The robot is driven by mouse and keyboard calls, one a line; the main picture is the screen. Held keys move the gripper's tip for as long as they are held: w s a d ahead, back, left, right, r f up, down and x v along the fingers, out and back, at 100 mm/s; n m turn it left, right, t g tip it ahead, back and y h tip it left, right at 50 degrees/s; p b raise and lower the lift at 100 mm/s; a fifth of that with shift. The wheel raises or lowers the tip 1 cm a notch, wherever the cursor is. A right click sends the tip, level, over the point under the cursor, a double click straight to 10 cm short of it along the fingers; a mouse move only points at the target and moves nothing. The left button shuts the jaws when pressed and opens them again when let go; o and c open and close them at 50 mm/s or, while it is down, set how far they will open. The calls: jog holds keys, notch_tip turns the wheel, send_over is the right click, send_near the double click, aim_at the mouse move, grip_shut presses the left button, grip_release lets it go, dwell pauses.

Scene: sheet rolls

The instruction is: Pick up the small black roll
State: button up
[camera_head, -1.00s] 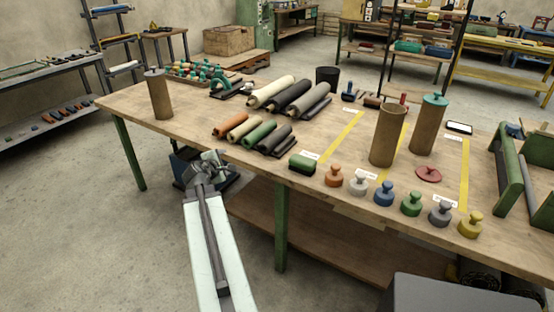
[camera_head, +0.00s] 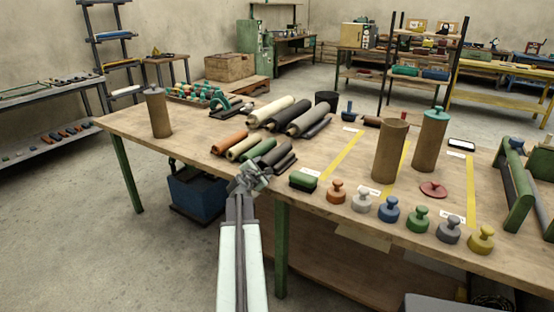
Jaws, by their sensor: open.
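The small black roll (camera_head: 275,153) lies at the right end of a row of small rolls on the wooden table. The small green roll (camera_head: 258,150) lies just left of it, then a beige one (camera_head: 243,147) and an orange one (camera_head: 230,142). My gripper (camera_head: 252,172) is open at the table's front edge, in front of the near ends of the green and black rolls. It covers part of their near ends in the picture. I cannot tell its height above the table or whether it touches a roll.
Larger cream (camera_head: 270,111), black (camera_head: 287,113) and grey (camera_head: 309,119) rolls lie behind the small ones. A green block (camera_head: 303,181) and several coloured knobbed weights line the front edge to the right. Two brown cylinders (camera_head: 389,150) (camera_head: 430,140) stand upright farther right. Bare tabletop lies left of the rolls.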

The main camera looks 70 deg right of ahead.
jog(key=shift+d+f, duration=0.2)
jog(key=shift+d, duration=0.45)
jog(key=shift+a+r, duration=0.1)
grip_shut()
notch_tip(320, 180, up, 19)
jog(key=p, duration=1.8)
jog(key=shift+f+p, duration=0.2)
jog(key=shift+p, duration=0.2)
